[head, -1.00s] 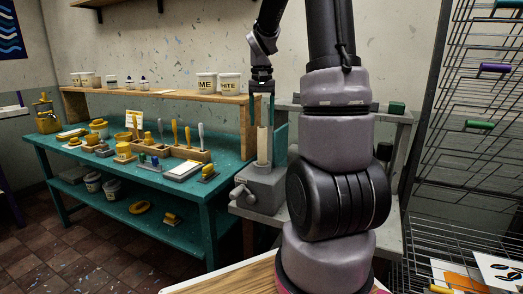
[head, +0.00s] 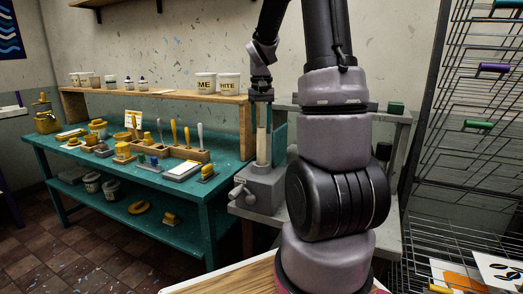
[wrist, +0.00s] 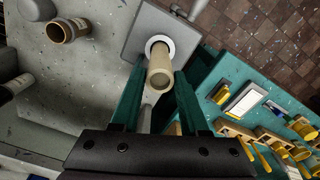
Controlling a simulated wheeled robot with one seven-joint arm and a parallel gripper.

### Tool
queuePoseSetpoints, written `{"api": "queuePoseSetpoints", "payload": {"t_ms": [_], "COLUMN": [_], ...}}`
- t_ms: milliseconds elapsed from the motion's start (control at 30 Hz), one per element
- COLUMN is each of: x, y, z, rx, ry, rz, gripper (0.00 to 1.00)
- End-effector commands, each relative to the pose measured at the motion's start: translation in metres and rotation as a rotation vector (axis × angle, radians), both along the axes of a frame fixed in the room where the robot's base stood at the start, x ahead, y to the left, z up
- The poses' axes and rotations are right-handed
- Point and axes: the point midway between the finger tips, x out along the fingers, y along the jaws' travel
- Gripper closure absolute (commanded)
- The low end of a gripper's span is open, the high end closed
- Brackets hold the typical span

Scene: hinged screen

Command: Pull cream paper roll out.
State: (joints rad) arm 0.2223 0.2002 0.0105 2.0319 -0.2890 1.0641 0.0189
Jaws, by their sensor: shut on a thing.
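The cream paper roll (wrist: 160,70) stands upright, its lower end in a white ring on a grey block (wrist: 150,30) in the wrist view. In the head view the roll (head: 262,147) rises from the top of the grey block (head: 264,187), which has a handle on its left side. My gripper (wrist: 158,76) points down with its teal fingers on either side of the roll, shut on it. In the head view my gripper (head: 262,128) is above the block. The roll's lowest part is hidden inside the ring and block.
A teal table (head: 110,150) with tools and a raised wooden shelf (head: 160,95) carrying white tubs stands to the left. A brown open-topped roll (wrist: 68,30) stands on the grey bench in the wrist view. A wire rack (head: 470,130) stands at the right.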

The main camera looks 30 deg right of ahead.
Motion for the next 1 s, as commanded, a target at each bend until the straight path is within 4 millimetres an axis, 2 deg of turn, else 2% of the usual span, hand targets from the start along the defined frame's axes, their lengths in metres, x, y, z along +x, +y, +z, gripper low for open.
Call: {"api": "queuePoseSetpoints", "payload": {"t_ms": [367,1000], "x": [0.000,0.001], "y": [0.000,0.000], "z": [0.006,0.057], "rx": [0.000,-0.001], "ry": [0.000,-0.002], "rz": [0.000,0.001], "gripper": [1.00,1.00]}}
